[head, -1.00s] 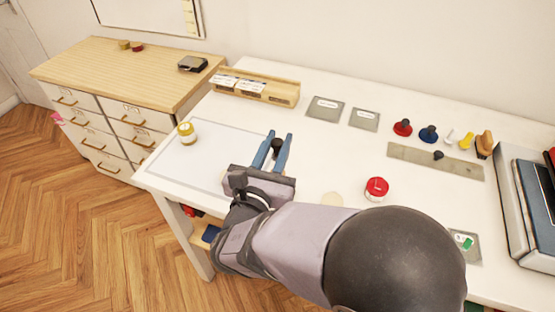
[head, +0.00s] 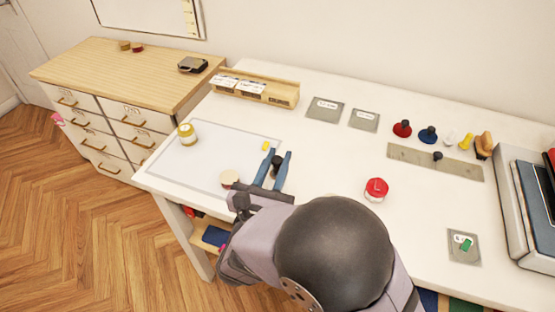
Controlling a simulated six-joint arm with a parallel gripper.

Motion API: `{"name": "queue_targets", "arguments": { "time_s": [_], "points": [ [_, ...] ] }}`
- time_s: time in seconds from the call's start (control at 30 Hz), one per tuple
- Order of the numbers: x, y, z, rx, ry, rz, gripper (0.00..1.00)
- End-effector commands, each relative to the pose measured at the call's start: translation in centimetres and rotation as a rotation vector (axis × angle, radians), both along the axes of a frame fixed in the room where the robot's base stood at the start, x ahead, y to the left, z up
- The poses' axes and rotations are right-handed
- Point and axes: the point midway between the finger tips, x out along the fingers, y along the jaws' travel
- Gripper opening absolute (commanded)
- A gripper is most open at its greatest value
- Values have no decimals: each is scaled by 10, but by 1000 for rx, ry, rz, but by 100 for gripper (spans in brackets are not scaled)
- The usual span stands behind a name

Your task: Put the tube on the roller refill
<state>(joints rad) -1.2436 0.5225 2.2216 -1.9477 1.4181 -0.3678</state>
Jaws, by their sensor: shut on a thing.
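My gripper (head: 276,168) is over the pale mat (head: 205,145) on the white table, with its blue fingers pointing to the back. It is shut on a small dark thing (head: 277,160), which may be the tube; the fingers hide most of it. A small yellow piece (head: 265,146) shows just beyond the left fingertip; I cannot tell whether it touches the finger. I cannot tell which thing is the roller refill. A small green piece (head: 465,243) lies on a grey labelled plate (head: 460,256) at the right; its label is too small to read.
A yellow-lidded jar (head: 187,134) and a cream round thing (head: 228,178) are left of my gripper. A red-topped round container (head: 376,189) stands right. Behind are a wooden rack (head: 277,94), two labelled plates (head: 325,108) and several stamps and knobs (head: 402,128). The middle table is clear.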

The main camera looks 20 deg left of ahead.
Motion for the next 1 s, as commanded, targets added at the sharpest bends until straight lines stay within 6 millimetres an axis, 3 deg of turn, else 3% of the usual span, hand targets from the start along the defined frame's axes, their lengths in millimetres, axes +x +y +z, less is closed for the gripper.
{"name": "queue_targets", "arguments": {
  "time_s": [0.17,0.2,0.27,0.7,1.0],
  "points": [
    [0,0,-4,0,0,0,0],
    [0,0,-3,0,0,0,28],
    [0,0,-3,0,0,0,40],
    [-1,0,2,0,0,0,40],
    [-44,-2,-2,0,0,6,40]
  ]
}}
